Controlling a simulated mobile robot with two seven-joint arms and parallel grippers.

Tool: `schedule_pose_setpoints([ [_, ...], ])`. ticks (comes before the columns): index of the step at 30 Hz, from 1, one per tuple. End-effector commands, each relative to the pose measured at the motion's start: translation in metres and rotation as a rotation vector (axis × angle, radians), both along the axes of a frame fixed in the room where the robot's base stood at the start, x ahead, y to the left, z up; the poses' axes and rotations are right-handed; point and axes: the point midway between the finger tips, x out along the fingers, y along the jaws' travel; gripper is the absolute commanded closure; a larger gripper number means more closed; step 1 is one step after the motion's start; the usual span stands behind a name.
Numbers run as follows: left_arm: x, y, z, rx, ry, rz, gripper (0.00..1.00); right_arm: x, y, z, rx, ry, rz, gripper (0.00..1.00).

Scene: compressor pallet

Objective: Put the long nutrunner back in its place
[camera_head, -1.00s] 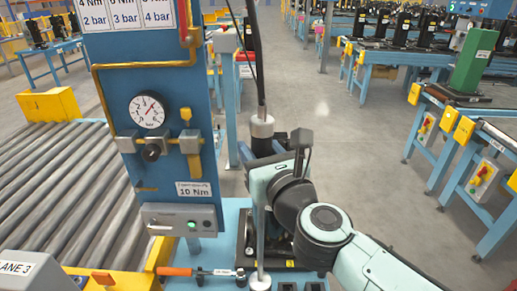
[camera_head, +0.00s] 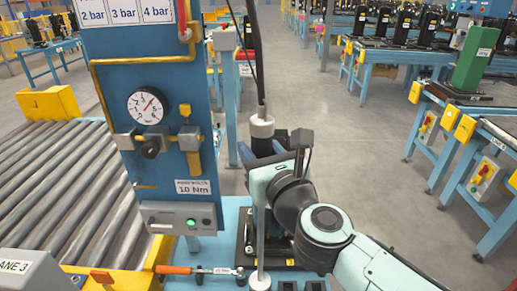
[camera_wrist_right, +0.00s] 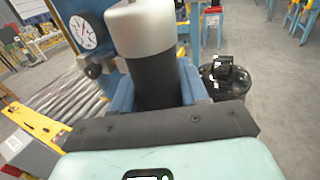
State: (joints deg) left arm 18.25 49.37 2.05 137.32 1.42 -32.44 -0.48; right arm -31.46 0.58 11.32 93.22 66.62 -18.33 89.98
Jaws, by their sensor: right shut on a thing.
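The long nutrunner (camera_head: 262,126) stands upright in the head view, with a grey metal top, a dark body and a long thin shaft. A cable runs up from it. Its shaft ends at a round foot low in the picture, over or on the blue bench; I cannot tell if it touches. My right gripper (camera_head: 264,151) is shut on its dark body. In the right wrist view the nutrunner (camera_wrist_right: 143,35) sits between the blue fingers of the right gripper (camera_wrist_right: 156,88). My left gripper is not in view.
A blue panel (camera_head: 160,60) with a gauge stands left of the nutrunner. An orange-handled wrench (camera_head: 180,269) lies on the blue bench (camera_head: 232,215). A black unit (camera_head: 243,240) is behind the shaft. A roller conveyor (camera_head: 50,190) is at left. Open floor lies beyond.

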Motion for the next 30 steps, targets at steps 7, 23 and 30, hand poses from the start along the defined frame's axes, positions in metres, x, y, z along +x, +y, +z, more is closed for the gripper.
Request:
schedule_pose_setpoints([
  [7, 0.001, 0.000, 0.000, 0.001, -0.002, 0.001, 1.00, -0.001, 0.000, 0.003, 0.002, -0.005, 0.000, 0.26],
  [23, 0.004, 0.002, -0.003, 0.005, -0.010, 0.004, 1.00, -0.048, -0.021, 0.001, 0.001, -0.003, 0.000, 0.26],
  [30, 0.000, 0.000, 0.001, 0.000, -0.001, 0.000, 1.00, -0.096, -0.041, 0.003, 0.001, -0.006, -0.001, 0.26],
])
